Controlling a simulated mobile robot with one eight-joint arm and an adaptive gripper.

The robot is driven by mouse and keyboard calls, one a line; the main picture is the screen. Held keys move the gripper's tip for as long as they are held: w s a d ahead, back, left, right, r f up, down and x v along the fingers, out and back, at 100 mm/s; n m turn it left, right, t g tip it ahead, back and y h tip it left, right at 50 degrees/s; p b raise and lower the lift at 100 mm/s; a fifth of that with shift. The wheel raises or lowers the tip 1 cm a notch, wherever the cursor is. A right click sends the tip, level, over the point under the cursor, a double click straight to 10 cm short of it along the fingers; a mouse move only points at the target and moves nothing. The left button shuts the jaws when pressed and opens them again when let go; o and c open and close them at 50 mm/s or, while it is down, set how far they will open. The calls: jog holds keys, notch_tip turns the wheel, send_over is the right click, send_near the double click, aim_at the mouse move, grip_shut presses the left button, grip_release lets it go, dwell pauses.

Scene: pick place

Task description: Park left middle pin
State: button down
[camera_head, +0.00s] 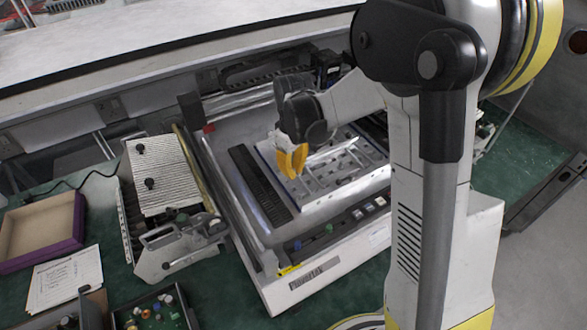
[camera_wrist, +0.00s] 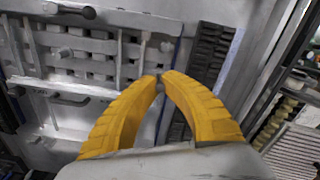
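My gripper (camera_head: 290,162) has two yellow curved fingers and hangs over the machine's bed, beside the left edge of the metal fixture plate (camera_head: 345,170). In the wrist view the fingertips (camera_wrist: 163,80) come together on a small grey piece that looks like a pin (camera_wrist: 160,87). Most of this piece is hidden by the fingers, and I cannot tell whether its lower end touches anything. The fixture plate (camera_wrist: 60,112) fills the left of the wrist view, with slots, bars and small pegs. A grey peg (camera_wrist: 166,46) shows just above the fingertips.
A dark ribbed strip (camera_head: 258,187) lies left of the plate; it also shows in the wrist view (camera_wrist: 209,55). A ridged panel (camera_head: 160,173) with black knobs stands further left. Knobs and buttons (camera_head: 369,207) line the machine's front. A purple-edged box (camera_head: 76,238) sits far left.

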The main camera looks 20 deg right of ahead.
aim_at(293, 183)
jog(key=shift+f+b, duration=1.9)
jog(key=shift+f, duration=0.75)
jog(key=shift+f, duration=0.1)
jog(key=c, duration=1.5)
grip_release()
jog(key=shift+c, duration=0.2)
jog(key=c, duration=0.4)
jog(key=shift+o, duration=0.2)
